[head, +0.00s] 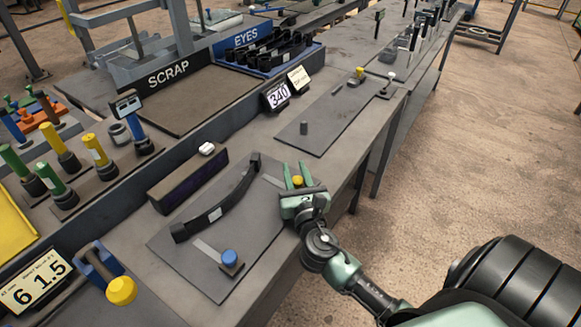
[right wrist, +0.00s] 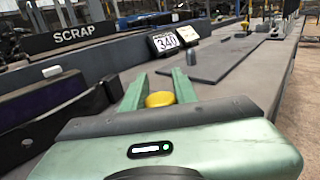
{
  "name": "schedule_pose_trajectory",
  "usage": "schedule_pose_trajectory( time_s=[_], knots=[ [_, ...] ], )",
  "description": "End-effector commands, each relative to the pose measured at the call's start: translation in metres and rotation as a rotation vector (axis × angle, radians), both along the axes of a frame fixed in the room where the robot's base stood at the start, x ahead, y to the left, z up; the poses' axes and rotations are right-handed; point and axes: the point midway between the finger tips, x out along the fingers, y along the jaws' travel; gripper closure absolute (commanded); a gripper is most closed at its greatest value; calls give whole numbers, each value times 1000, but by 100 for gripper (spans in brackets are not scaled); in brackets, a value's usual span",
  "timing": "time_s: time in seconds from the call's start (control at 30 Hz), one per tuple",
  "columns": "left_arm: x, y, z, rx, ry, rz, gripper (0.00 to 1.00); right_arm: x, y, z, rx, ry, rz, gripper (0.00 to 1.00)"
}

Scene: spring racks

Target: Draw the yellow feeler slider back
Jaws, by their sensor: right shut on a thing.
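The yellow feeler slider (head: 298,181) is a small round yellow knob at the right end of a dark plate (head: 250,245) on the bench. A pale strip (head: 272,181) lies beside it on the left, towards a black curved leaf (head: 222,200). My right gripper (head: 295,175) reaches in from the right and is shut on the slider, with green fingers on either side of it. In the right wrist view the yellow knob (right wrist: 160,99) sits between the two fingers, its lower part hidden by the gripper body. My left gripper is not in view.
A blue-topped slider (head: 230,259) stands at the plate's near end. A dark display bar (head: 188,181) lies behind the leaf. A "340" sign (head: 277,96) and another plate (head: 318,122) with posts lie further along. The floor to the right is free.

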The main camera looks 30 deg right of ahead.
Motion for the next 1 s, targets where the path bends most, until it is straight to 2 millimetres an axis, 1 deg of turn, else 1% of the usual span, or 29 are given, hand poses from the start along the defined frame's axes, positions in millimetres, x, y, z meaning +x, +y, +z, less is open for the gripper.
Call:
schedule_pose_trajectory(
  time_s=[0.03, 0.23, 0.27, 0.3, 0.33, 0.6, 0.7, 0.77, 1.0],
  knots=[
    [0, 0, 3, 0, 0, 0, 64, -4, -1, 0, -1, 4, -1, 100],
    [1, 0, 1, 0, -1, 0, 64, -3, -1, -1, 0, 3, -4, 100],
    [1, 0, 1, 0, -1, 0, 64, -4, -1, -1, 0, 3, -4, 69],
    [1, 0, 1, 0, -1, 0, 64, -4, -1, -2, 1, 4, -4, 58],
    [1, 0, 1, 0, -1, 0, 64, -4, -1, -1, 0, 3, -4, 50],
    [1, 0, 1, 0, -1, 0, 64, -3, -1, -1, 0, 2, -3, 50],
    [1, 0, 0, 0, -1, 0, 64, -6, 0, -1, 1, 2, -2, 50],
    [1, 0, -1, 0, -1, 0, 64, -12, 3, -3, 1, 4, -2, 50],
    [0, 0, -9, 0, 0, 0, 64, -50, 18, -3, 2, 4, -2, 50]
  ],
)
